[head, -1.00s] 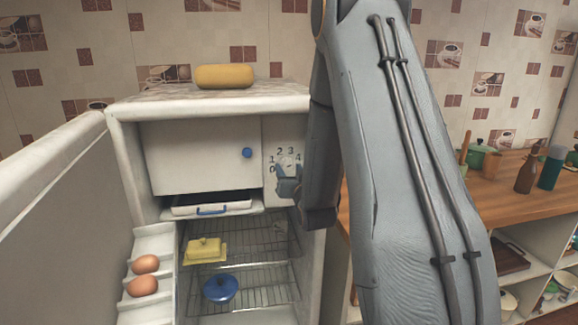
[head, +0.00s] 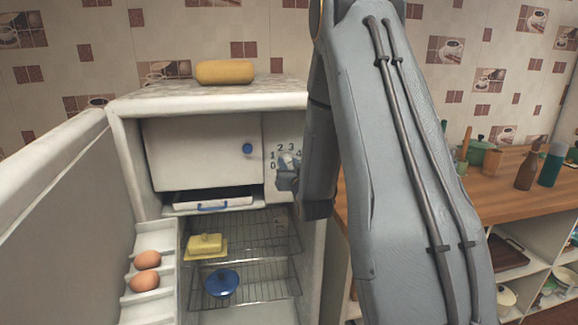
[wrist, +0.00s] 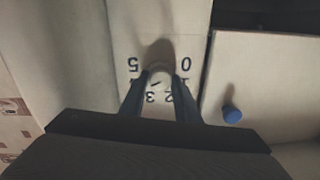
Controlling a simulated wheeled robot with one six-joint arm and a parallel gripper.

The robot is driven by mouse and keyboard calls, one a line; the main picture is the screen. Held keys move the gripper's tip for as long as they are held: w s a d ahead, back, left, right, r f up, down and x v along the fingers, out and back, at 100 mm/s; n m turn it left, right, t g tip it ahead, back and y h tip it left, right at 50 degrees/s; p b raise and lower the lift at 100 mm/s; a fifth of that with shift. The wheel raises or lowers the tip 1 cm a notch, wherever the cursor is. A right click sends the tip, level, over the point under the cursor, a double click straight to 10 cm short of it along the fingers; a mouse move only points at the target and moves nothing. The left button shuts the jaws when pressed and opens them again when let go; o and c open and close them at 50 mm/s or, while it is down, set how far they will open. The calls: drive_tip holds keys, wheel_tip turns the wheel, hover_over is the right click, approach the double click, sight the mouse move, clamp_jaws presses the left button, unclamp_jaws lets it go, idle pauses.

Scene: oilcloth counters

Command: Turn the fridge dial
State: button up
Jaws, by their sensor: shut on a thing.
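The white dial (head: 288,158) sits on the panel at the upper right of the open fridge, ringed by printed numbers. My gripper (head: 287,174) is at the dial, and its jaws partly hide it in the head view. In the wrist view, the two dark fingers of my gripper (wrist: 159,84) lie on either side of the pale dial (wrist: 158,70) and are shut on it. The numbers 0, 2, 3 and 5 show around it, upside down. The dial's exact setting is hard to read.
The fridge door (head: 62,210) stands open at left, with eggs (head: 146,270) in its rack. A freezer door with a blue knob (head: 247,148) is left of the dial. A yellow butter dish (head: 206,246) and blue lidded pot (head: 221,283) stand on wire shelves.

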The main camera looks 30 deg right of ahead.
drive_tip(key=n+b, duration=0.3)
drive_tip(key=n, duration=0.1)
drive_tip(key=shift+n, duration=0.3)
drive_tip(key=shift+a+n+g+b, duration=0.1)
drive_tip(key=shift+n+g+b, duration=0.2)
drive_tip(key=shift+n+b, duration=1.3)
drive_tip(key=shift+n, duration=0.4)
drive_tip(key=o, duration=1)
drive_tip(key=shift+o, duration=0.2)
drive_tip(key=b+v, duration=0.1)
drive_tip(key=v, duration=0.6)
drive_tip(key=shift+s+b, duration=0.35)
drive_tip(key=shift+s, duration=0.05)
drive_tip(key=shift+a, duration=0.15)
